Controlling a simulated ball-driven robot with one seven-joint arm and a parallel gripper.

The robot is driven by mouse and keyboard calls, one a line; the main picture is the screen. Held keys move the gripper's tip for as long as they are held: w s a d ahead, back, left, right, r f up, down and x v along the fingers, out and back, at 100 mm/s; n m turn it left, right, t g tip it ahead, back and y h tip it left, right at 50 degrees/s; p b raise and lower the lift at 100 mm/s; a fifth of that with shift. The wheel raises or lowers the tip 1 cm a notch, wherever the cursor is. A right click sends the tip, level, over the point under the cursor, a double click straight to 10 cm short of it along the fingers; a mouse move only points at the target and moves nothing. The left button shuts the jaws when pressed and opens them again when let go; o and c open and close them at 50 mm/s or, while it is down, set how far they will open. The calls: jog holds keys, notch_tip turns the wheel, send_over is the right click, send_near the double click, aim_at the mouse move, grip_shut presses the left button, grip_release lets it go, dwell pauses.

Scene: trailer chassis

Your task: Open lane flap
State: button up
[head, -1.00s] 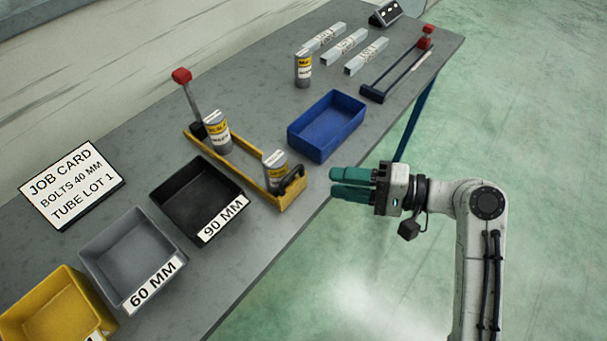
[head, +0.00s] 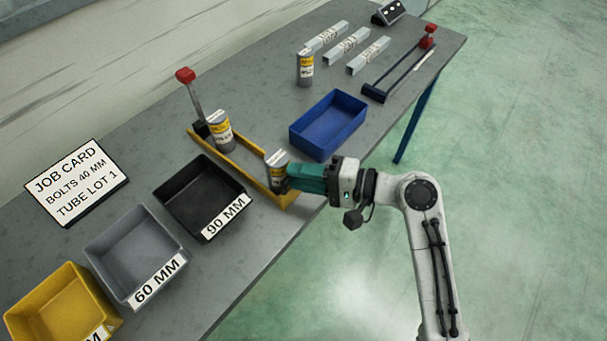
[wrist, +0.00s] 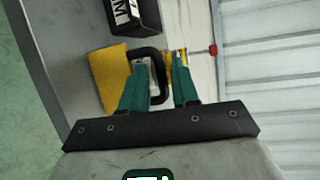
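The yellow lane (head: 238,160) lies on the bench, with a yellow flap at its near end. The flap (wrist: 108,76) shows in the wrist view with a black loop handle (wrist: 148,50) on it. My gripper (head: 292,178) is at this near end in the head view and hides most of the handle. In the wrist view my gripper (wrist: 161,64) has its teal fingers apart, with part of the handle between them. I cannot tell whether either finger touches it. A can (head: 277,166) stands in the lane just behind the flap; another can (head: 219,130) stands farther back.
A black bin (head: 180,190) marked 90 MM stands left of the lane, and a blue bin (head: 336,117) stands right of it. A red-knobbed lever (head: 186,76) rises at the lane's far end. A second, dark lane (head: 400,72) lies at the right. Open floor is in front.

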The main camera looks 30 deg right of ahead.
grip_shut()
dwell(0.3)
